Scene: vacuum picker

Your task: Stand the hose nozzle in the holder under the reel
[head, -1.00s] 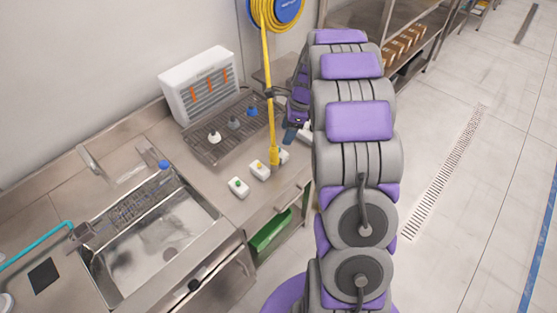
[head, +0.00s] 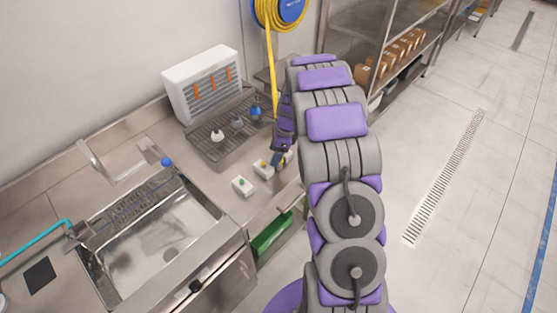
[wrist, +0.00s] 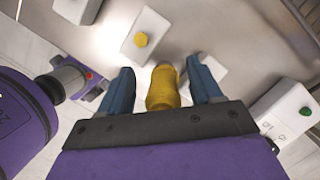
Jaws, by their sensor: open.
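The hose nozzle (wrist: 164,92) is a yellow, thick-ended piece seen in the wrist view. It lies between the two blue fingers of my gripper (wrist: 161,88), with gaps visible on both sides. My gripper (head: 280,160) is open, low over the counter. In the head view the yellow hose (head: 271,65) hangs from the blue reel (head: 280,10) on the wall and passes behind my arm, which hides its lower end. A white block (wrist: 212,68) sits partly behind the right finger; I cannot tell if it is the holder.
White boxes with a green button (head: 243,186) and a yellow button (head: 263,169) stand close by. A wire rack (head: 205,147) holds several suction cups. A sink (head: 165,240) is at left, a green bin (head: 272,236) below the counter, and shelving (head: 400,60) behind my arm.

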